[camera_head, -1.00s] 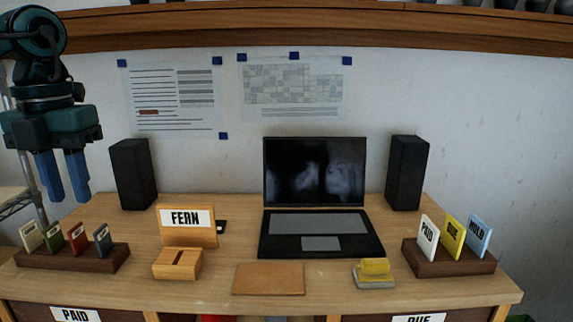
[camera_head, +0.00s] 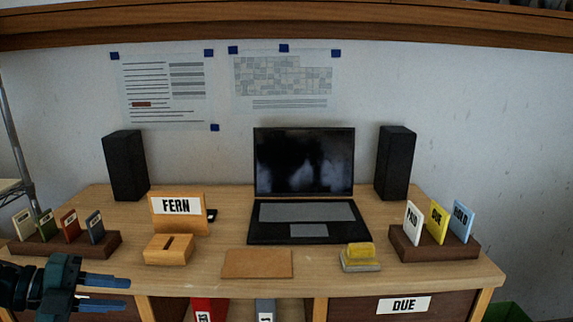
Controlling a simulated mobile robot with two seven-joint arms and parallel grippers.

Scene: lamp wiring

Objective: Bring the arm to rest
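My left gripper (camera_head: 127,293) is at the lower left of the head view, in front of the desk's left front edge. Its two blue fingers point right with a gap between them, and nothing is held there. The wooden desk (camera_head: 210,281) is behind it. The gripper hides the left drawer front and part of the desk edge. My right gripper is not in view.
A dark card rack (camera_head: 62,244) stands just behind the gripper. A wooden slotted box (camera_head: 169,250), FERN sign (camera_head: 177,214), leather pad (camera_head: 257,264), yellow stamp (camera_head: 360,258), laptop (camera_head: 303,162) and right card rack (camera_head: 434,246) occupy the desk.

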